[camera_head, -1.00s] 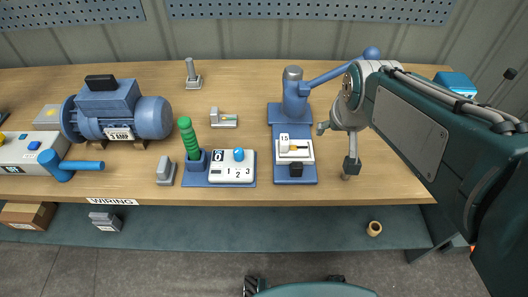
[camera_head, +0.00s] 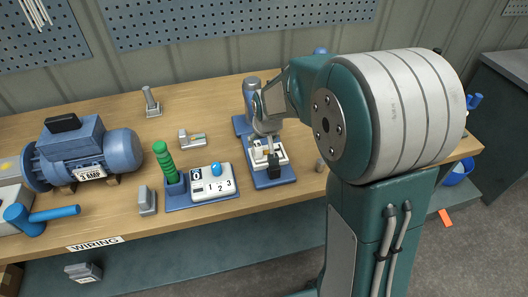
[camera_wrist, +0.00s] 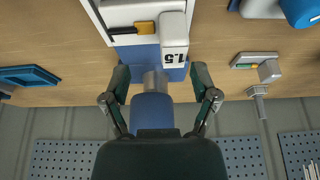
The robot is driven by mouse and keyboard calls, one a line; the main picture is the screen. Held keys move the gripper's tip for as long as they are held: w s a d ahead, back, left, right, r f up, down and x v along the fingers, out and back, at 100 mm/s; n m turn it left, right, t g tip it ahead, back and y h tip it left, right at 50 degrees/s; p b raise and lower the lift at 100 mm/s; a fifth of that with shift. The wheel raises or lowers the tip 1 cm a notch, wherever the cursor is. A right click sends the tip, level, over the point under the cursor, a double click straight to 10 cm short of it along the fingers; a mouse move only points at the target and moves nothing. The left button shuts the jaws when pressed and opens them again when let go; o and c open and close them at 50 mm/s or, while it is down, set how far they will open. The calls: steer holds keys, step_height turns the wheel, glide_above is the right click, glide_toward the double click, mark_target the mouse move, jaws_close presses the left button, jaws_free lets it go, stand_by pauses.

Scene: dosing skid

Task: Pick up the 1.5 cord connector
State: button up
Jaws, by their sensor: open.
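The 1.5 cord connector (camera_wrist: 174,32) is a white block marked 1.5 in the wrist view, with an orange piece (camera_wrist: 148,28) with a black end beside it. It lies at the white holder (camera_wrist: 112,12) on the blue press stand. In the head view the holder (camera_head: 284,156) shows in part and my arm hides much of the connector. My gripper (camera_wrist: 159,80) is open, its two fingers apart and empty. In the wrist view the connector is just beyond the fingertips, a little right of their middle. My gripper also shows over the stand in the head view (camera_head: 267,137).
The blue press column (camera_wrist: 153,112) stands between the fingers in the wrist view. To the left in the head view are a numbered panel (camera_head: 211,186), a green handle (camera_head: 164,160), a grey connector (camera_head: 191,139) and a blue motor (camera_head: 82,153).

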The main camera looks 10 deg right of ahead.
mark_target(257, 146)
steer(key=f, duration=0.1)
steer(key=w+a+f, duration=0.1)
steer(key=f, duration=0.1)
steer(key=a+f, duration=0.1)
steer(key=shift+w+a+f, duration=0.1)
steer(key=shift+w+f, duration=0.1)
steer(key=shift+f, duration=0.05)
steer(key=shift+w+f, duration=0.1)
steer(key=shift+f, duration=0.1)
steer(key=shift+d, duration=0.7)
steer(key=shift+c, duration=0.9)
steer(key=c, duration=0.6)
steer(key=shift+a, duration=0.2)
jaws_close()
steer(key=shift+a, duration=0.2)
